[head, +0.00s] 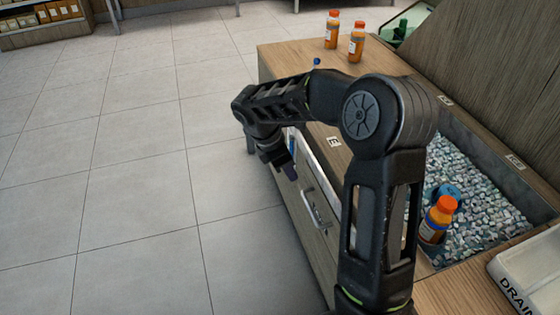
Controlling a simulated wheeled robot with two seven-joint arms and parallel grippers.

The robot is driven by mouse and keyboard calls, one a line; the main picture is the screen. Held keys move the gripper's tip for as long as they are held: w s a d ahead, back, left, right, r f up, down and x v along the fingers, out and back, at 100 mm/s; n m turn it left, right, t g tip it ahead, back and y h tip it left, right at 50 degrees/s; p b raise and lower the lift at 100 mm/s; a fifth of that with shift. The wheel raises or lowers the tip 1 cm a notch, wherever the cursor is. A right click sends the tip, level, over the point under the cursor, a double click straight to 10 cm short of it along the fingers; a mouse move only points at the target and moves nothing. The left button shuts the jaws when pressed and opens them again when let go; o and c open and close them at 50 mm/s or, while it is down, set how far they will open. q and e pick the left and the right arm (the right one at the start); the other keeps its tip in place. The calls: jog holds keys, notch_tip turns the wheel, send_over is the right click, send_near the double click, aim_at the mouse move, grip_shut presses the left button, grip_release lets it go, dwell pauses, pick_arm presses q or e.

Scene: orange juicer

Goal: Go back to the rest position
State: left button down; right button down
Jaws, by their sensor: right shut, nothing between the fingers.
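My right arm rises from the bottom of the head view, bends at the elbow and reaches left, with its wrist hanging down. My right gripper (289,172) is at the end of it, small and dark, beside the counter's front edge and above the floor side. It is shut with nothing held. My left gripper is out of view.
The wooden counter (284,58) has two orange juice bottles (332,30) (356,42) at its far end. Another orange bottle (437,220) and a blue round thing (446,192) are in the bin of grey pebble-like pieces (490,205). A white "DRAIN" tray (535,265) is at right. A drawer handle (316,208) juts from the front. Tiled floor at left is clear.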

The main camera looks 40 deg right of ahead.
jog(key=w+a+f+m+t+y, duration=0.2)
jog(key=w+a+f+m+t, duration=0.15)
jog(key=w+a, duration=0.2)
jog(key=s+a+f+m+t+y, duration=0.1)
jog(key=a+f+m+y, duration=0.15)
jog(key=a+f, duration=0.45)
jog(key=s+a+f+m+y, duration=0.2)
jog(key=a+f+m, duration=0.25)
jog(key=a, duration=0.45)
jog(key=s+a+f+m+g+y, duration=0.1)
jog(key=s+a+f+m, duration=0.1)
jog(key=s+a+f, duration=0.35)
jog(key=s+a+f+m+g, duration=0.1)
jog(key=s+a+f+m, duration=0.15)
jog(key=s, duration=0.65)
jog(key=s+a+f+m+g+y, duration=0.1)
jog(key=s+a+f, duration=0.2)
jog(key=s+f, duration=0.3)
notch_tip(320, 180, up, 16)
jog(key=s+p, duration=0.1)
jog(key=p, duration=1.4)
jog(key=shift+d, duration=0.15)
